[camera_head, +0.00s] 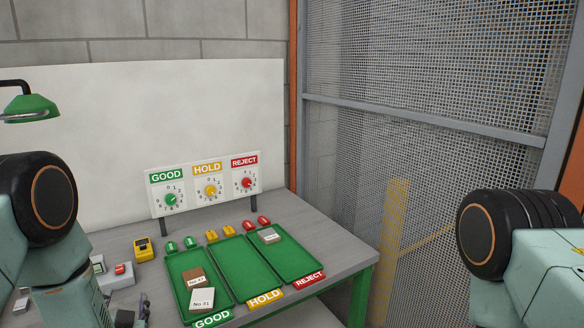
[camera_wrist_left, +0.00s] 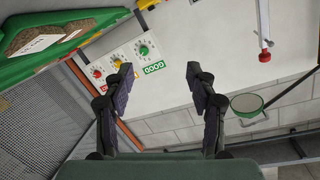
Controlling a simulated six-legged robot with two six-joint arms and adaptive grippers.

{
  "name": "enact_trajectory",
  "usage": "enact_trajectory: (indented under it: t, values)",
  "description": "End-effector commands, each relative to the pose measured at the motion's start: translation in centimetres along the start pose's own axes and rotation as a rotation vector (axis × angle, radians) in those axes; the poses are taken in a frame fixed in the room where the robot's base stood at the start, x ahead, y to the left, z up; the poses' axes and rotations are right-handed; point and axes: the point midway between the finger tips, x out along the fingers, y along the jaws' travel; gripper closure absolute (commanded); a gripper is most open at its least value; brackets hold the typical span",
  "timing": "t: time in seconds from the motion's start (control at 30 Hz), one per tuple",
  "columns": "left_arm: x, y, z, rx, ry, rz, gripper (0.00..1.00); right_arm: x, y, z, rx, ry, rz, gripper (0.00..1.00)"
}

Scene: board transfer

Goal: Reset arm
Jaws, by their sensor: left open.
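My left gripper (camera_head: 131,311) shows at the bottom left of the head view, beside the GOOD tray, only partly in the picture. In the left wrist view its two dark fingers (camera_wrist_left: 161,92) stand apart with nothing between them. My right arm shows at the right edge of the head view, but its gripper is out of the picture. The green GOOD tray (camera_head: 223,303) holds a brown board (camera_head: 193,273) and a board with a white label reading No 31 (camera_head: 203,299), overlapping. The REJECT tray (camera_head: 296,262) holds one labelled board (camera_head: 268,235). The HOLD tray (camera_head: 246,265) is empty.
A dial panel (camera_head: 206,185) marked GOOD, HOLD and REJECT stands behind the trays on the grey table (camera_head: 322,233). A yellow device (camera_head: 143,249) and a red-button box (camera_head: 121,273) lie left of the trays. A green lamp (camera_head: 30,108) hangs at left. Mesh fencing (camera_head: 430,70) stands right.

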Motion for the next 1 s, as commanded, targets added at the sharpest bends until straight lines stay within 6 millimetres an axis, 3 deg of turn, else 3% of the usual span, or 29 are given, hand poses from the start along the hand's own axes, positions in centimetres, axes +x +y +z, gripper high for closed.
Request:
enact_trajectory:
  t: [0.17,0.37,0.57,0.7,0.9,1.0]
  values:
    - [-2.1,2.8,4.1,-0.079,-0.162,0.122,0.43,0.3,0.0,0.0,0.000,0.000,0.000,0.60]
    - [-6.7,6.6,11.0,-0.146,-0.397,0.260,0.43,2.2,0.0,-0.1,0.000,0.001,0.000,0.60]
    - [-14.6,10.4,19.8,-0.184,-0.709,0.395,0.43,5.4,0.0,0.0,0.000,0.000,0.000,0.60]
    - [-21.1,12.0,25.5,-0.179,-0.932,0.467,0.43,8.1,0.1,0.0,0.000,0.000,0.000,0.60]
    - [-29.5,12.9,32.1,-0.124,-1.187,0.539,0.43,12.3,0.1,0.0,0.000,0.000,0.000,0.60]
    - [-32.0,13.2,34.3,-0.090,-1.254,0.566,0.43,14.2,0.1,0.0,0.000,0.001,0.000,0.60]
